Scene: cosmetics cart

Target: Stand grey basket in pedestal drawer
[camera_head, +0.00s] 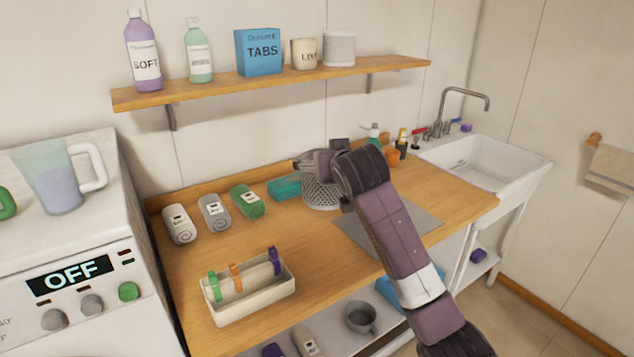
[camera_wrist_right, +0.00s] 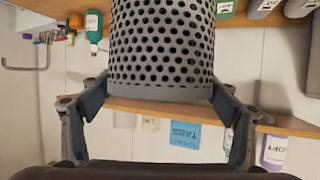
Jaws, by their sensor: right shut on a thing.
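The grey basket (camera_head: 318,194), round with punched holes, is at the back of the wooden worktop, partly hidden behind my right gripper (camera_head: 322,165). In the right wrist view the basket (camera_wrist_right: 163,45) fills the upper middle. The two fingers of my right gripper (camera_wrist_right: 160,90) are on either side of it, shut on it. I cannot tell whether the basket's bottom touches the worktop. My left gripper is out of view. No pedestal drawer can be made out.
Rolled towels (camera_head: 214,212) and a teal box (camera_head: 285,187) lie left of the basket. A cream tray (camera_head: 250,300) with coloured clips stands in front. A grey mat (camera_head: 425,219) lies under my arm. A shelf (camera_head: 270,80) hangs above.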

